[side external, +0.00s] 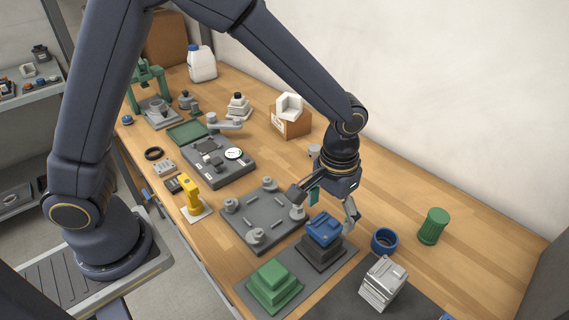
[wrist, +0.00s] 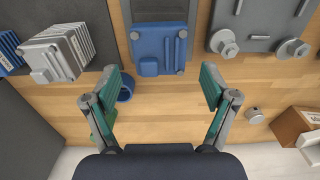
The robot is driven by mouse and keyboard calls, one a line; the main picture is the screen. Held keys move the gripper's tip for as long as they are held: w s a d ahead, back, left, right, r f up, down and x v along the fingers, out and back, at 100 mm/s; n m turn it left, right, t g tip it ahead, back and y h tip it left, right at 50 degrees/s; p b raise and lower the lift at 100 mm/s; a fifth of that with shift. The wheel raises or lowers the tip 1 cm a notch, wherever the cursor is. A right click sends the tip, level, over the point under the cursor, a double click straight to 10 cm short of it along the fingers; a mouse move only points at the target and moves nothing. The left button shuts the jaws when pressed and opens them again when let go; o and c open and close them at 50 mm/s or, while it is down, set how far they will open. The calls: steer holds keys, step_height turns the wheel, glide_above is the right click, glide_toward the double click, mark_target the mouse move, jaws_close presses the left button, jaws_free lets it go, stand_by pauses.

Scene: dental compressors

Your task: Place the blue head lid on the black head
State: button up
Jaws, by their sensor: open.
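The blue head lid (side external: 323,228) sits on top of the black head (side external: 322,252) on a dark grey mat. The lid looks roughly level and squared with the head; whether it is fully seated I cannot tell. In the wrist view the blue lid (wrist: 160,48) lies ahead, between the lines of my fingers, with a dark edge of the head around it. My gripper (side external: 327,205) is open and empty, just above and beside the lid. In the wrist view my gripper's fingertips (wrist: 160,80) are spread wide, with bare wood between them and no contact with the lid visible.
A green stepped block (side external: 272,284) and a silver finned head (side external: 382,283) flank the black head. A blue ring (side external: 384,241) and green cylinder (side external: 432,226) stand to the right. A grey plate with posts (side external: 262,220) lies to the left. Wood behind is mostly clear.

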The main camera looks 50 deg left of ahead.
steer(key=s+a+r+t, duration=0.1)
steer(key=a+r, duration=0.2)
steer(key=r, duration=0.4)
steer(key=s+a+r, duration=0.1)
steer(key=a+r, duration=0.2)
steer(key=r, duration=0.5)
steer(key=s+a+r+t, duration=0.2)
steer(key=s+a+t, duration=0.2)
steer(key=s+a, duration=0.8)
steer(key=shift+s+a+r+t, duration=0.3)
steer(key=shift+s+a, duration=0.1)
steer(key=shift+s, duration=0.25)
